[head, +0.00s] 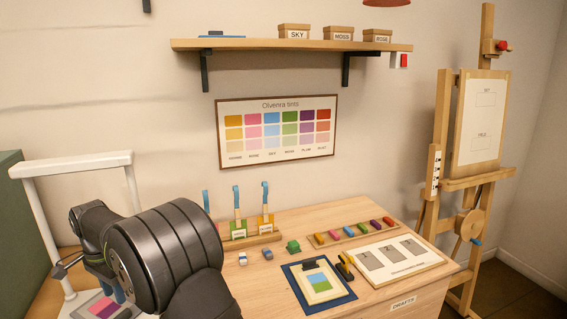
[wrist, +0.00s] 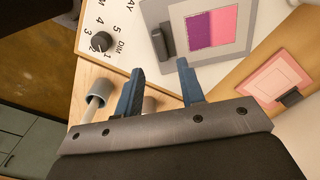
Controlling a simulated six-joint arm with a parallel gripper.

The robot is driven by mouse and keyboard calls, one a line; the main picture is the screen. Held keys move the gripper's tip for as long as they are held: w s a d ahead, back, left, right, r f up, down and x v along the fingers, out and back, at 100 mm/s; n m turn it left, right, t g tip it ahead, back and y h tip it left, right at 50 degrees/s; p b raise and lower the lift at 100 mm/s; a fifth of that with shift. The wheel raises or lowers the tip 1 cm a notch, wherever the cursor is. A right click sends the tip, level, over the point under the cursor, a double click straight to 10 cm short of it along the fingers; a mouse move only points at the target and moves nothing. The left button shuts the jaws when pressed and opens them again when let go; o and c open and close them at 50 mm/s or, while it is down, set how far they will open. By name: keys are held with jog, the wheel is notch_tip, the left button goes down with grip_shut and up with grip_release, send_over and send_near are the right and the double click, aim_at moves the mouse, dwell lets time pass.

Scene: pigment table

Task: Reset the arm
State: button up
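My arm fills the lower left of the head view, and its dark links hide part of the table. My gripper (head: 108,284) is at the left, beside the white frame, and partly hidden by the arm. In the wrist view my gripper (wrist: 160,80) has its two blue fingers apart with nothing held between them. Beyond the fingertips lies a grey plate with a purple and pink swatch card (wrist: 212,28); the card also shows in the head view (head: 104,306).
A white frame (head: 72,164) stands close to my gripper. A dial panel (wrist: 108,38) is left of the fingers in the wrist view. Brushes (head: 237,198), small blocks (head: 293,246), a blue-edged board (head: 344,297) and a colour stick tray (head: 318,241) occupy the table. A shelf (head: 300,46) hangs above.

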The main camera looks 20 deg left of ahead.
aim_at(122, 314)
notch_tip(122, 314, down, 7)
jog(key=shift+f, duration=0.15)
notch_tip(122, 314, up, 10)
jog(key=w+d+r+n, duration=0.1)
jog(key=w+d+n, duration=0.8)
jog(key=w, duration=0.3)
jog(key=w+d+n, duration=1)
jog(key=w+n, duration=0.2)
jog(key=shift+w+d+r, duration=0.2)
jog(key=shift+w+r, duration=0.15)
jog(key=shift+w, duration=0.05)
dwell(0.4)
jog(key=shift+o, duration=0.2)
